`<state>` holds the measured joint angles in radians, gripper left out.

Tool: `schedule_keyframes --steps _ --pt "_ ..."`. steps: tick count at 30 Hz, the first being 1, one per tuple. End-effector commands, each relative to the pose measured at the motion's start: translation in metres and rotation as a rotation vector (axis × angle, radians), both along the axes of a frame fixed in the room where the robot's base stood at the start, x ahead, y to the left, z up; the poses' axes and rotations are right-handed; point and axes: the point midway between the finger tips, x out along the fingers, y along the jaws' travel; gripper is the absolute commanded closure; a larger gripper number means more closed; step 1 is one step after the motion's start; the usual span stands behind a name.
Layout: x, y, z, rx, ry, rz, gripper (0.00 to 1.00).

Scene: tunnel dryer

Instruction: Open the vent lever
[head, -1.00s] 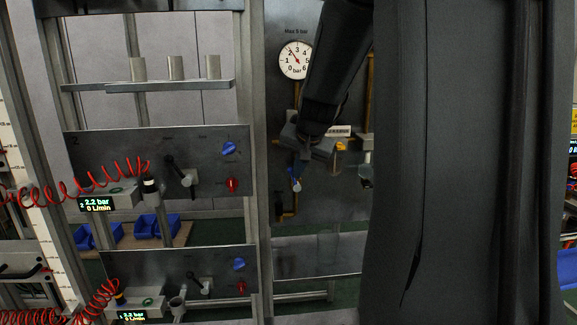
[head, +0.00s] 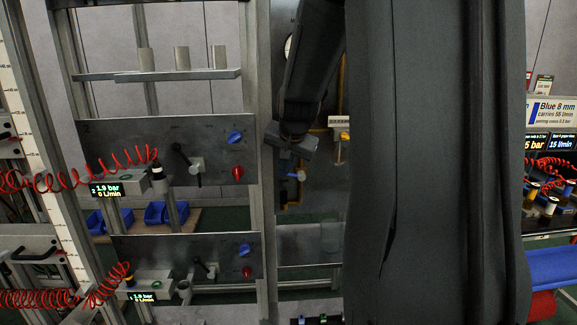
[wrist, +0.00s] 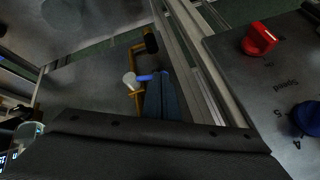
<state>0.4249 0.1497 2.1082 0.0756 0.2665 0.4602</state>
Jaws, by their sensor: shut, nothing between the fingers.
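A small blue lever with a pale round hub (head: 297,175), apparently the vent lever, sits on the brass pipe of the grey back panel. In the head view it lies roughly level. In the wrist view the blue lever (wrist: 149,77) reaches right from its pale hub towards my fingertips. My gripper (head: 284,160) is shut and empty, just above and left of the lever. Its fingers (wrist: 161,78) show in the wrist view close to the lever's end; I cannot tell whether they touch.
Left of the gripper, a panel (head: 130,135) carries a black lever, a blue knob (head: 235,137) and a red knob (head: 238,172). Its display (head: 105,189) reads 1.9 bar, 0 L/min. The frame post (wrist: 205,70) runs close to my gripper. My arm hides much of the back panel.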

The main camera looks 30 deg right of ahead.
Motion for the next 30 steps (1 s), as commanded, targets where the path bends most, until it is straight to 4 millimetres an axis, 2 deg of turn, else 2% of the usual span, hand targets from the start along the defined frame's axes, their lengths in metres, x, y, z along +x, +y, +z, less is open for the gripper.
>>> schedule_keyframes --steps 15,26,30 --pt "-0.008 -0.013 -0.005 0.0 0.002 -0.001 1.0" --pt "-0.009 -0.014 -0.005 0.0 0.001 0.0 1.0" --pt "-0.011 -0.013 0.001 0.0 0.001 0.0 1.0"
